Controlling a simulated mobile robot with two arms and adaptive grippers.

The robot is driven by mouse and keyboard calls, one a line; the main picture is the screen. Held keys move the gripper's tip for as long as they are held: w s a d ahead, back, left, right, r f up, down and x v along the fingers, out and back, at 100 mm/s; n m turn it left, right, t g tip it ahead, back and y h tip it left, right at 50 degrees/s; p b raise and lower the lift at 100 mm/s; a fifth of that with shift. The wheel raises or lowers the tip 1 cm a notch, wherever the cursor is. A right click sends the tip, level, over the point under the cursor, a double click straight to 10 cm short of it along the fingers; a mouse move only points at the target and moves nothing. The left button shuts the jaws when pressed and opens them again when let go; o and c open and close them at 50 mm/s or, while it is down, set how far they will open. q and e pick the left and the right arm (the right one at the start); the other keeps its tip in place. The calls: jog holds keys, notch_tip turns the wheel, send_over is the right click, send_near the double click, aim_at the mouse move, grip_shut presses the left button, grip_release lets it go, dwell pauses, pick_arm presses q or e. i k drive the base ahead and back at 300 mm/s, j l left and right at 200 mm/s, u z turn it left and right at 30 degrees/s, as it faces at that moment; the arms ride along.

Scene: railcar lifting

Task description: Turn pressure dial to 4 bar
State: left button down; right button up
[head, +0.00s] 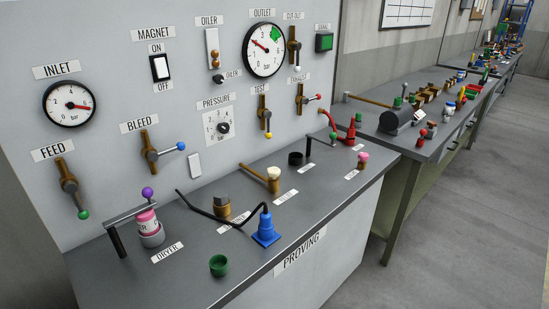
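The pressure dial (223,128) is a small black knob on a white square scale plate, under the PRESSURE label (215,102) in the middle of the grey panel. The numbers on its scale are too small to tell which one the knob points at. The round outlet gauge (264,50) is above and to the right, with a red needle pointing to the upper left and a green sector at the upper right. The round inlet gauge (69,103) is at the left, its red needle pointing right. Neither of my grippers is in view.
Brown valve handles stand out from the panel: bleed (149,152) to the left of the dial, test (263,113) to its right. The bench ledge (190,261) below carries a blue cone (266,231), a green cup (218,265) and other parts. A cluttered workbench extends at right.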

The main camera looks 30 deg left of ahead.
aim_at(224, 128)
jog(key=u, duration=1.2)
